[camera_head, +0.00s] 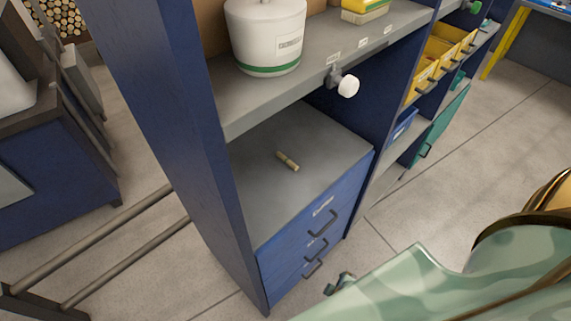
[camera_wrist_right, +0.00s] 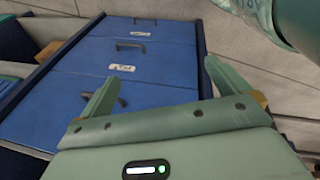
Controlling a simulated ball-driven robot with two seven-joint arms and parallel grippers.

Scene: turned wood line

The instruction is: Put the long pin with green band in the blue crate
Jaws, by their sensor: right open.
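A short, pale wooden pin (camera_head: 287,161) lies on its side on the grey top of the blue drawer unit (camera_head: 312,232), inside the shelving. I cannot make out a green band on it. A blue box (camera_head: 403,124), possibly the blue crate, sits on a lower shelf to the right, partly hidden by the upright. My right gripper (camera_wrist_right: 161,72) is open and empty in the right wrist view, facing the blue drawer fronts. The pin is not seen in that view. My left gripper is not in view.
A shelf (camera_head: 300,88) overhangs the pin, holding a white container (camera_head: 265,38) with a green stripe and a yellow box (camera_head: 365,9). A white knob (camera_head: 347,86) sticks out from its front edge. Yellow bins (camera_head: 437,55) stand to the right. Drawer handles (camera_head: 323,222) protrude.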

